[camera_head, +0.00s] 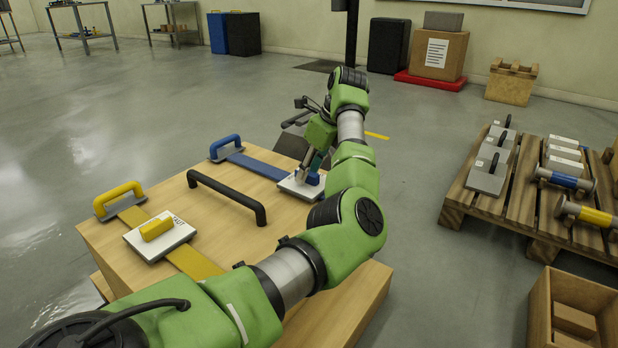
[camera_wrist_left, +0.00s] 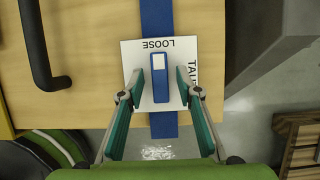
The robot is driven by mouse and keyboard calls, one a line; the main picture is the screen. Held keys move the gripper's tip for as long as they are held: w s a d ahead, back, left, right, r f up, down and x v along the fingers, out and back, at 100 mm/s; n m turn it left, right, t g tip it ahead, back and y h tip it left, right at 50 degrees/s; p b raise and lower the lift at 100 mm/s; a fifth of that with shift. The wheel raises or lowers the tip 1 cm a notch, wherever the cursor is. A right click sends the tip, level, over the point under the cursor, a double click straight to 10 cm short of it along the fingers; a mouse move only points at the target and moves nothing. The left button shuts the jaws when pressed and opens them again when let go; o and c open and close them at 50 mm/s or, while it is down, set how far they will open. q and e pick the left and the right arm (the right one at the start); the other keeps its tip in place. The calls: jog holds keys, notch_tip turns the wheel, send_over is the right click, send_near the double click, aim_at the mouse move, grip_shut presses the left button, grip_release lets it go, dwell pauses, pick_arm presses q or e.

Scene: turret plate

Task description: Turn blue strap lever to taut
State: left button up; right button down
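The blue strap lever (camera_wrist_left: 161,88) sits on a white plate (camera_wrist_left: 133,54) lettered LOOSE and TAUT. Its white-marked end points at LOOSE in the left wrist view. In the head view the lever (camera_head: 312,179) is partly hidden by my gripper. The blue strap (camera_wrist_left: 156,18) runs under the plate. My left gripper (camera_wrist_left: 159,76) is open, with one finger on each side of the lever and a visible gap on both sides. It also shows in the head view (camera_head: 308,171), at the plate. My right gripper is in neither view.
A black handle (camera_head: 228,197) rises from the wooden crate top beside the blue strap. A yellow lever (camera_head: 157,228) on its own plate, with a yellow strap and handle (camera_head: 119,197), is at the left. A pallet (camera_head: 467,200) with parts stands at the right.

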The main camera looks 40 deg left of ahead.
pick_arm(q)
jog(key=shift+f, duration=0.1)
grip_shut()
